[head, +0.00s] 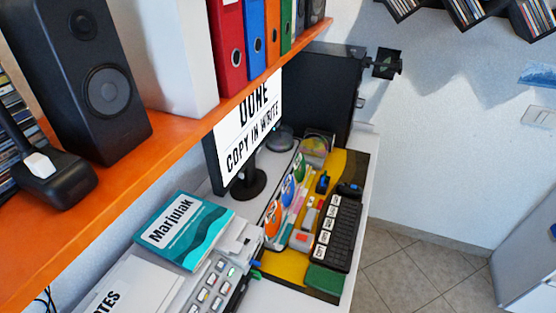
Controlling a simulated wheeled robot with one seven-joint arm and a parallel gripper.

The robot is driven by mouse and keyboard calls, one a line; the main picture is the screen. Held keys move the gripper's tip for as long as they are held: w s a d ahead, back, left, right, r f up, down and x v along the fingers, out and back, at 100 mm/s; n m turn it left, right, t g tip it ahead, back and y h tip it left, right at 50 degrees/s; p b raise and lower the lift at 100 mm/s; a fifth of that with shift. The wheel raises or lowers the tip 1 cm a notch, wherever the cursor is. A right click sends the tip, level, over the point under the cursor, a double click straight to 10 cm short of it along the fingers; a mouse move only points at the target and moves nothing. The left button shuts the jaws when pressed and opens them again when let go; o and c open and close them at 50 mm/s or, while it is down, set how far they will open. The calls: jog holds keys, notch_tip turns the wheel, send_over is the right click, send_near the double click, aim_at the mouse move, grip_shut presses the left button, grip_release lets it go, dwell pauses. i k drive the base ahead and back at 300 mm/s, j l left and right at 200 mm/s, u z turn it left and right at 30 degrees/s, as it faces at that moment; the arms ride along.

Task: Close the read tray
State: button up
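A black computer tower (322,85) stands at the far end of the desk, behind the monitor. A small dark part (387,63) juts out to the right from the tower's upper right side. It looks like an extended tray, but it is too small and dark to tell whether it is the read tray or holds a disc. The tower's front face is mostly turned away from me. My gripper is not in view.
The monitor (250,120) reads "DONE COPY IN WRITE". A disc in a clear holder (317,148), a keyboard (339,234) and pens crowd the desk. An orange shelf (180,135) with a speaker (92,85) and binders overhangs the left. Tiled floor (425,270) is clear at right.

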aim_at(397, 67)
jog(key=i+l, duration=0.15)
jog(key=l, duration=0.35)
jog(key=i+l+u, duration=0.15)
jog(key=l, duration=0.3)
jog(key=i+l, duration=0.1)
jog(key=l, duration=0.4)
jog(key=i+l+u, duration=0.1)
jog(key=l, duration=0.4)
jog(key=i+l+u, duration=0.1)
jog(key=l, duration=0.45)
